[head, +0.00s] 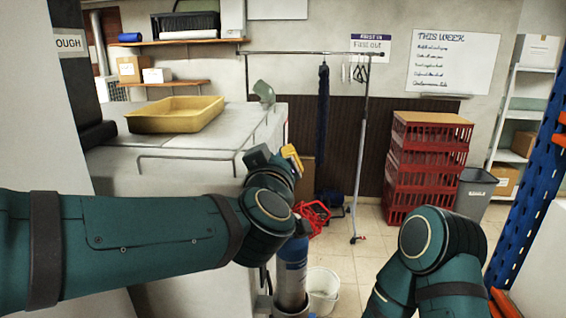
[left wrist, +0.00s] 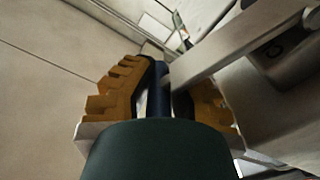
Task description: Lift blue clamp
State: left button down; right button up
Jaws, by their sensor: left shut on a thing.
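My left gripper (head: 287,158) is at the front right corner of the white bench in the head view, with a yellow finger showing. In the left wrist view its two orange ridged fingers (left wrist: 166,92) are closed on a narrow dark blue piece, which looks like part of the blue clamp (left wrist: 157,92). Most of the clamp is hidden by the fingers and the dark body in front. I cannot tell from the head view whether it is clear of its support. My right arm shows at the lower right, but its gripper is out of the picture.
A yellow tray (head: 176,113) sits on the white bench (head: 110,150). A blue cylinder (head: 291,268) and a white bucket (head: 322,288) stand below my left wrist. Red crates (head: 425,170) are stacked at the back beside a grey bin (head: 473,196). A clothes rail (head: 362,150) stands mid-room.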

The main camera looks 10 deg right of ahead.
pick_arm(q)
jog(key=shift+f, duration=0.2)
jog(key=c, duration=0.9)
grip_release()
jog(key=shift+r, duration=0.1)
jog(key=v, duration=1.2)
jog(key=shift+a, duration=0.1)
